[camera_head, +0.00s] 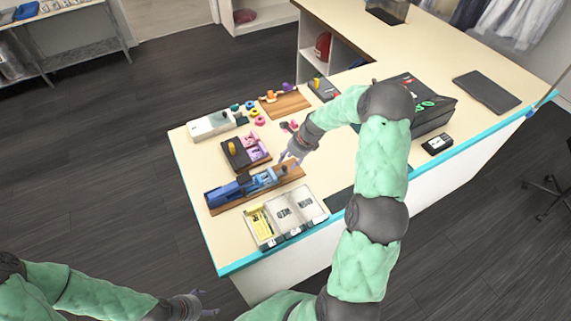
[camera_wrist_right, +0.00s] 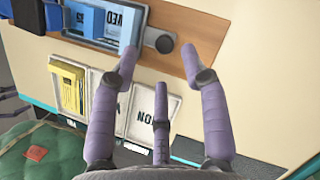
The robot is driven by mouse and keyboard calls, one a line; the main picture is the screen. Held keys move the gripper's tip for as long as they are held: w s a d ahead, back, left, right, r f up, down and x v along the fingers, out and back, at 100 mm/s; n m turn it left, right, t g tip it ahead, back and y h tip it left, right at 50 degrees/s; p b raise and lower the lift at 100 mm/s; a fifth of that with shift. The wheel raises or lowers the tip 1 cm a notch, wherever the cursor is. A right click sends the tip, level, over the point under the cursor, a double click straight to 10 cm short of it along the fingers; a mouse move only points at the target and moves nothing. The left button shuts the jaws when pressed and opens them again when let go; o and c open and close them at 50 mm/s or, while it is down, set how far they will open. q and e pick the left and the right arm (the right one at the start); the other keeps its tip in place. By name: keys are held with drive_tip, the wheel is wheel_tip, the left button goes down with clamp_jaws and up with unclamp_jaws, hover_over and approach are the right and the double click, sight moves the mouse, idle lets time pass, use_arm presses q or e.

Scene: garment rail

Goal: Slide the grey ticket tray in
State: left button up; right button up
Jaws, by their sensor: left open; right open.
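The grey ticket tray (camera_head: 265,179) holds blue tickets and sticks out of the right end of a dark blue housing (camera_head: 225,193) on a wooden board. In the wrist view the tray (camera_wrist_right: 143,14) shows a dark round knob (camera_wrist_right: 165,44) on its right end. My right gripper (camera_head: 292,160) is open and empty by the knob end. In the wrist view its spread fingers (camera_wrist_right: 158,62) straddle the knob's line, with no contact clearly visible. My left gripper (camera_head: 203,304) is open and empty, low in the head view, off the counter.
A compartmented tray (camera_head: 328,209) with yellow tickets and cards stands in front of the board. Behind it are a dark tray (camera_head: 231,164) with pink and yellow pieces and a white box (camera_head: 203,130). A black bag (camera_head: 436,118) stands right of my right arm.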

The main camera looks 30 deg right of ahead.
drive_tip(key=v, duration=0.7)
drive_tip(key=shift+a, duration=0.1)
